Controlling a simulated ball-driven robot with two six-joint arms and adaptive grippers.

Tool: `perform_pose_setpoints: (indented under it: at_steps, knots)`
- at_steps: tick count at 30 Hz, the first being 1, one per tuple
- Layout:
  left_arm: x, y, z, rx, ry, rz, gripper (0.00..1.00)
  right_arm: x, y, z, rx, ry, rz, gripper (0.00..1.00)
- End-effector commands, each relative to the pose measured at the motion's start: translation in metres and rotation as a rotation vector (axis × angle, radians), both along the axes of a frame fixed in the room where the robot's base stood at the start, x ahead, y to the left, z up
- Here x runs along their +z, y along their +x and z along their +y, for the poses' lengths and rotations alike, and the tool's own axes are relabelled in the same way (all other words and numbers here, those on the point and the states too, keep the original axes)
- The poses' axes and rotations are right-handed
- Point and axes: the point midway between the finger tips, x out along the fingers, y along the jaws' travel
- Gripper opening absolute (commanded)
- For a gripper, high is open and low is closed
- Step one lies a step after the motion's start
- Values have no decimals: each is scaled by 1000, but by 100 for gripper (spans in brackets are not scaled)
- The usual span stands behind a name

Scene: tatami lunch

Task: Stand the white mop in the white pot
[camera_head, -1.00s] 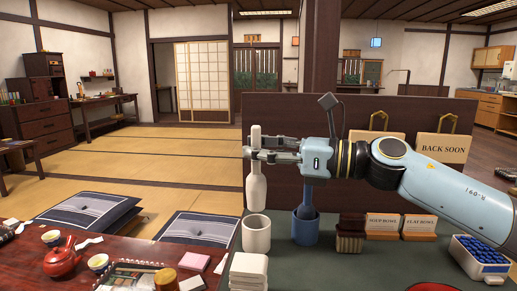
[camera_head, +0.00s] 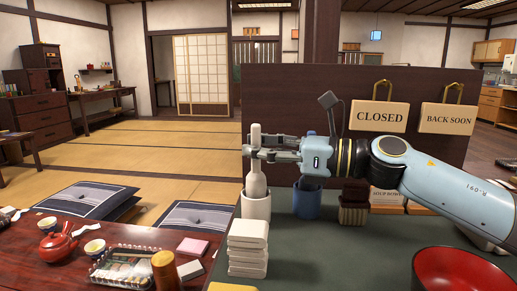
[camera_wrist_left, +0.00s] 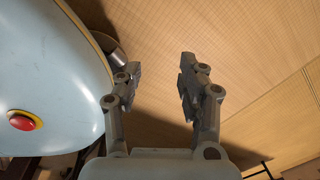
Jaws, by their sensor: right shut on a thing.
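My right gripper (camera_head: 256,149) is shut on the white mop (camera_head: 256,184) and holds it upright by its handle. The mop's lower end is at the mouth of the white pot (camera_head: 256,208), and its bottom is hidden behind the pot's front rim. I cannot tell whether it touches the pot's floor. The white pot stands upright on the dark green counter. My left gripper (camera_wrist_left: 160,72) shows only in the left wrist view. It is open and empty, with tatami floor behind it.
A blue pot (camera_head: 306,205) stands close to the right of the white pot. A brown brush (camera_head: 353,212) is further right. White stacked blocks (camera_head: 248,262) stand in front. A red bowl (camera_head: 425,268) is at the front right. A dark partition (camera_head: 300,90) with hanging signs rises behind.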

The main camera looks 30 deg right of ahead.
Motion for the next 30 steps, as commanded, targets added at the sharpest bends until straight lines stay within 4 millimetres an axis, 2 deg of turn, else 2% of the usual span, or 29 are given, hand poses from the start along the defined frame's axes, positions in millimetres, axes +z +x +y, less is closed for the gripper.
perform_pose_setpoints:
  at_steps: [1, 2, 3, 8, 13, 16, 19, 30]
  knots:
    - [0, -3, 0, 0, -1, 3, 40, 0, 0, 0, 0, 0, 0, 0]
    - [0, -4, -1, 0, -1, 5, 40, 0, 0, 0, 0, 0, 0, 15]
    - [0, -5, -1, 1, -2, 7, 40, 0, 0, 0, 0, 0, 0, 20]
    - [0, -10, -6, 3, -7, 12, 40, 0, 0, 0, 0, 0, 0, 39]
    - [-1, -11, -11, 5, -13, 11, 40, 0, 0, 0, 0, 0, 0, 39]
    - [-1, -3, -13, 7, -15, 1, 40, 1, 0, 0, 0, -1, -1, 39]
    - [-1, -3, -11, 6, -13, 1, 40, 10, 0, 0, 1, -3, -3, 39]
    - [-1, -4, -9, 4, -11, 3, 40, 81, 0, 0, 2, -4, -4, 39]
